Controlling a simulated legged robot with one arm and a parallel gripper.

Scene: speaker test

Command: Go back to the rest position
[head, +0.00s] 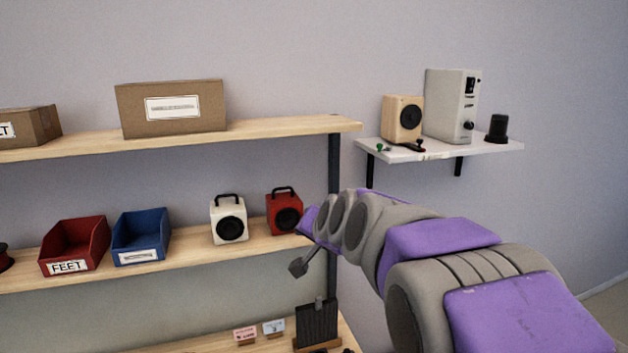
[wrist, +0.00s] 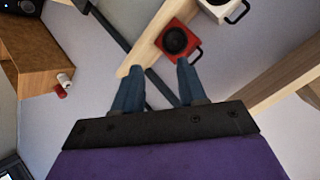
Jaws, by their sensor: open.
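My gripper (wrist: 160,82) is open in the wrist view, with its two blue-grey fingers apart and nothing between them. In the head view my purple and grey arm reaches up and left toward the shelf unit. One dark finger of the gripper (head: 300,266) shows near the right end of the middle shelf. A red speaker (head: 284,211) with a black handle stands on that shelf, just beyond the arm. It also shows in the wrist view (wrist: 170,52), ahead of the fingertips. A white speaker (head: 229,219) stands to its left.
A red bin (head: 72,244) and a blue bin (head: 140,236) sit farther left. A dark post (head: 335,165) holds the upper shelf (head: 290,126) near the arm. A white wall shelf (head: 440,150) at right bears a wooden speaker (head: 402,119) and a grey device (head: 451,105).

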